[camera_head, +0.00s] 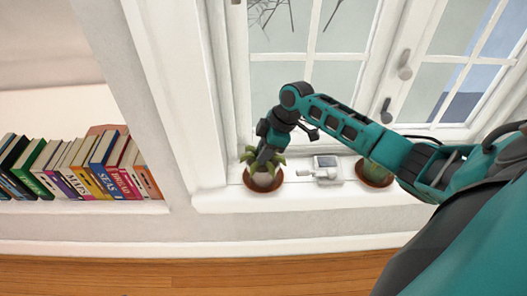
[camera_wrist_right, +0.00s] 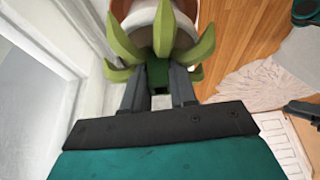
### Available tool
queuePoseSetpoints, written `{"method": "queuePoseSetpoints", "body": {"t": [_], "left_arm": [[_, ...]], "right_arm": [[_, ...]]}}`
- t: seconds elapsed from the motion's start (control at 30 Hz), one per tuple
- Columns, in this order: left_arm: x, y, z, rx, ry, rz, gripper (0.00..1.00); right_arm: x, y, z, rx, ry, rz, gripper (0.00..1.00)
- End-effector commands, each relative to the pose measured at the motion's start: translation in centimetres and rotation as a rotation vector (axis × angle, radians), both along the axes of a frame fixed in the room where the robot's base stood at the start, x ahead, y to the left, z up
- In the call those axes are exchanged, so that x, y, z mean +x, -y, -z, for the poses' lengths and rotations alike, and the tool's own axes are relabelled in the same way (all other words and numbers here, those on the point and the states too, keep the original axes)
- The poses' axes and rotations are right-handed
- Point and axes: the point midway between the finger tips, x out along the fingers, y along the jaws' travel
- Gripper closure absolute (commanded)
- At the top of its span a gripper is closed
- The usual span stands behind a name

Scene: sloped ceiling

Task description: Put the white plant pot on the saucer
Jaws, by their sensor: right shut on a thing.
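The white plant pot (camera_head: 262,179) holds a spiky green plant and is on the window sill at the picture's middle. A brown saucer (camera_head: 264,190) shows around and below it; I cannot tell whether the pot's base touches it. My right gripper (camera_head: 266,156) comes down from above among the leaves and is shut on the potted plant. In the right wrist view, the fingers (camera_wrist_right: 157,88) are on either side of green growth, with the white pot (camera_wrist_right: 145,15) beyond. The leaves hide the exact contact. My left gripper is not in view.
A grey and white device (camera_head: 326,169) lies on the sill (camera_head: 235,200) just right of the pot. Another potted plant (camera_head: 375,174) stands further right, partly behind my arm. Books (camera_head: 85,165) fill a shelf at left. The window rises behind the sill.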

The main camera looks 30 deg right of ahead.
Motion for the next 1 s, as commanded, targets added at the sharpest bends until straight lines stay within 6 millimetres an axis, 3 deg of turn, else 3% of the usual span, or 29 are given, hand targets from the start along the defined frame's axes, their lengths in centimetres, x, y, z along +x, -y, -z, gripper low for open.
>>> {"method": "queuePoseSetpoints", "body": {"t": [0.2, 0.23, 0.47, 0.77, 1.0], "left_arm": [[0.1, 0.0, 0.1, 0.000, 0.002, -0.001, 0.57], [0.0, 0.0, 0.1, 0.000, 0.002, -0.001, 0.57], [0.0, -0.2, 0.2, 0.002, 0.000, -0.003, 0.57], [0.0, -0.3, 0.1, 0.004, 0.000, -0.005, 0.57], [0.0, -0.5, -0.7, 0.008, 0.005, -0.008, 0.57]], "right_arm": [[0.1, 0.0, 0.1, 0.001, 0.004, 0.001, 1.00], [0.0, 0.0, 0.2, 0.000, 0.000, 0.000, 0.71], [0.0, 0.0, 0.2, 0.000, 0.000, 0.000, 0.49], [0.0, 0.0, -0.1, 0.000, 0.002, -0.001, 0.48], [-0.6, 1.2, -3.6, -0.002, 0.004, 0.000, 0.48]]}}
